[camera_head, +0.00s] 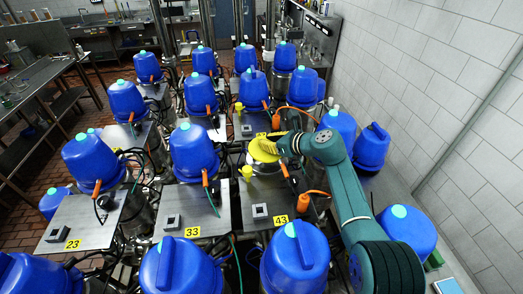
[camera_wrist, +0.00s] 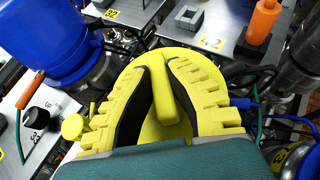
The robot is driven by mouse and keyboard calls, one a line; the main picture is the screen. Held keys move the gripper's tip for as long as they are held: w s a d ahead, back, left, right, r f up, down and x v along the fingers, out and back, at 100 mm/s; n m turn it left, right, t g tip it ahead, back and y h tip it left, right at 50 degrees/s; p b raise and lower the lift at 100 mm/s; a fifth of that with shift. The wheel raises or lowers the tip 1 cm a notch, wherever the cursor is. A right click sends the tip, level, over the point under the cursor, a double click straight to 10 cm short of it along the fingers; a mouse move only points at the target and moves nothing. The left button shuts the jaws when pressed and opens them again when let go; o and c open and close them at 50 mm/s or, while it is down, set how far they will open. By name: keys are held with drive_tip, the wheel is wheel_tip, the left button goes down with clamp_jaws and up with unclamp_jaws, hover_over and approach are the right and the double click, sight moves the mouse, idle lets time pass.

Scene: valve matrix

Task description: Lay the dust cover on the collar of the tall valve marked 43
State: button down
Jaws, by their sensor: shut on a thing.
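The dust cover (camera_head: 262,151) is a round yellow disc with a raised bar handle (camera_wrist: 165,98). My gripper (camera_head: 279,146) is shut on that handle; in the wrist view its yellow fingers (camera_wrist: 160,66) stand on both sides of it. The marker 43 (camera_head: 281,219) is on the metal plate (camera_head: 240,212) in front of the cover. The cover is above or on the uncapped tall valve behind that plate. The cover and my gripper hide most of that valve's collar. I cannot tell whether the cover touches it.
Blue-capped valves stand close around, one to the left (camera_head: 194,152) and one in front (camera_head: 295,258). A yellow knob (camera_head: 247,173) is beside the cover. An orange handle (camera_head: 313,194) and cables are nearby. A white wall (camera_head: 440,90) bounds the right.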

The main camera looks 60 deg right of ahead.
drive_tip(key=shift+f, duration=1.9)
drive_tip(key=shift+f, duration=0.1)
drive_tip(key=shift+f, duration=0.15)
drive_tip(key=c, duration=1.2)
unclamp_jaws()
drive_tip(key=shift+s+a+r+p, duration=0.1)
drive_tip(key=shift+s+r+p, duration=0.05)
drive_tip(key=shift+r+p, duration=0.4)
drive_tip(key=shift+p+v, duration=0.9)
drive_tip(key=shift+v, duration=0.25)
drive_tip(key=shift+s+a, duration=0.15)
drive_tip(key=shift+s, duration=0.35)
drive_tip(key=shift+r, duration=0.1)
